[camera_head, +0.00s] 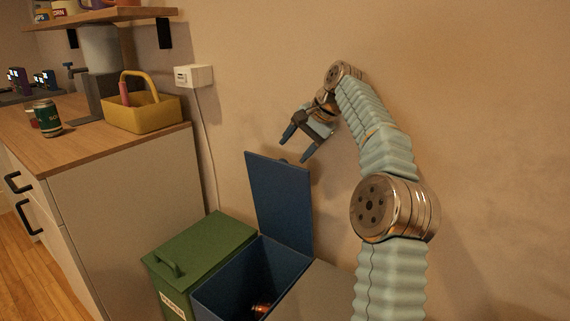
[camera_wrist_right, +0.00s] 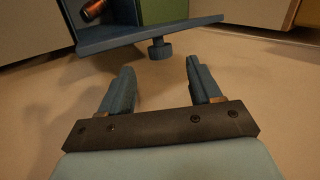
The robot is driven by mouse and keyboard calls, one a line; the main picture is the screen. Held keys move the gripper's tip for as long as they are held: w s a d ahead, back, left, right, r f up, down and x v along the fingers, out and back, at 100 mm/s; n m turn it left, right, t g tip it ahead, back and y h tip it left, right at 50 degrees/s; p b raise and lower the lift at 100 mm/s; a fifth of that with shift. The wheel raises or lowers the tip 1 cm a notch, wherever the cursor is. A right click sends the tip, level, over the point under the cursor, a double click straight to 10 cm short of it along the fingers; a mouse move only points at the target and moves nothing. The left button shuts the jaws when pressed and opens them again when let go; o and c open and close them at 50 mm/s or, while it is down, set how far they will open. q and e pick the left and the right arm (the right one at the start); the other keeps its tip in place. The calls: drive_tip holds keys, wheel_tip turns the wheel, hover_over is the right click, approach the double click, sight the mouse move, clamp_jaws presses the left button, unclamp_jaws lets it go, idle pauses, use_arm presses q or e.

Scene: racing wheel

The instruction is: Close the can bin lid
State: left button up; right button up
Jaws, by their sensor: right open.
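The blue can bin (camera_head: 228,289) stands on the floor, and its blue lid (camera_head: 281,203) is raised upright against the wall side. A can (camera_head: 261,308) lies inside the bin. My right gripper (camera_head: 297,150) is open and empty, just above and behind the lid's top edge, near the wall. In the right wrist view my open fingers (camera_wrist_right: 156,80) point toward the lid (camera_wrist_right: 150,36) and its round knob (camera_wrist_right: 160,49). The knob is just beyond the fingertips and not between them. A can (camera_wrist_right: 93,9) shows inside the bin there. My left gripper is not seen.
A green bin (camera_head: 205,250) with a shut lid stands left of the blue bin. A counter (camera_head: 130,150) holds a yellow basket (camera_head: 143,112) and a green can (camera_head: 47,118). A wall socket (camera_head: 194,76) with a cord is behind. The wall is close to my right gripper.

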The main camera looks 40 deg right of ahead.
drive_tip(key=b+x, duration=0.1)
drive_tip(key=x, duration=0.5)
drive_tip(key=shift+w+a+f, duration=0.1)
drive_tip(key=shift+f, duration=0.2)
clamp_jaws()
